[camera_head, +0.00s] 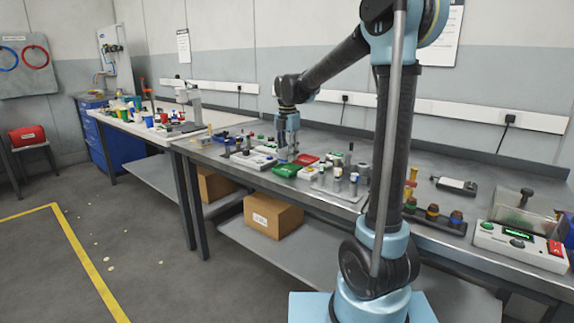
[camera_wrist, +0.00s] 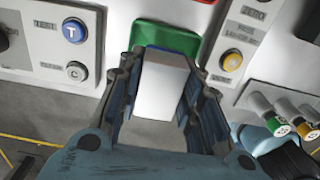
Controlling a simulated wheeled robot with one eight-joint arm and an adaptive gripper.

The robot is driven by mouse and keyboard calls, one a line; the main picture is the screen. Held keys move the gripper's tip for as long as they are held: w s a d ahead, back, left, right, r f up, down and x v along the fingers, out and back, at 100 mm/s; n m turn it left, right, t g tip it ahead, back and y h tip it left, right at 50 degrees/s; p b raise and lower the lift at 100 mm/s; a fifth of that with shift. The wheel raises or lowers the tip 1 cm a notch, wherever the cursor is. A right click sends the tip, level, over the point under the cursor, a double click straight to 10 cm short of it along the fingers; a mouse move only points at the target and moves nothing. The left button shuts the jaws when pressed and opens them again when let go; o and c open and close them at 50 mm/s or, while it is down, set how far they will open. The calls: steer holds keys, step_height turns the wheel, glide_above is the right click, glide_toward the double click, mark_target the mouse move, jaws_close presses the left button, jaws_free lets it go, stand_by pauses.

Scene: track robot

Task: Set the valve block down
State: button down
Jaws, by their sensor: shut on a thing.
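In the wrist view a pale grey-white block, which I take to be the valve block (camera_wrist: 162,85), sits between the two ribbed fingers of my gripper (camera_wrist: 164,62). The fingers are shut on its sides. Beyond the block is a green surface (camera_wrist: 158,30) with a blue edge or part near the block's far end. I cannot tell whether the block touches anything below. In the head view my gripper (camera_head: 287,152) is low over the long bench, just behind a green tray (camera_head: 285,171). The block cannot be made out there.
A red tray (camera_head: 307,160) lies right of the gripper. In the wrist view, a panel with a blue button (camera_wrist: 74,30) is left, and one with a yellow button (camera_wrist: 231,61) is right. Green- and yellow-ended fittings (camera_wrist: 279,128) stand lower right. The bench (camera_head: 340,134) is crowded nearby.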

steer(key=shift+f, duration=2.05)
steer(key=c, duration=1.4)
jaws_free()
step_height(320, 180, up, 12)
steer(key=shift+r, duration=0.1)
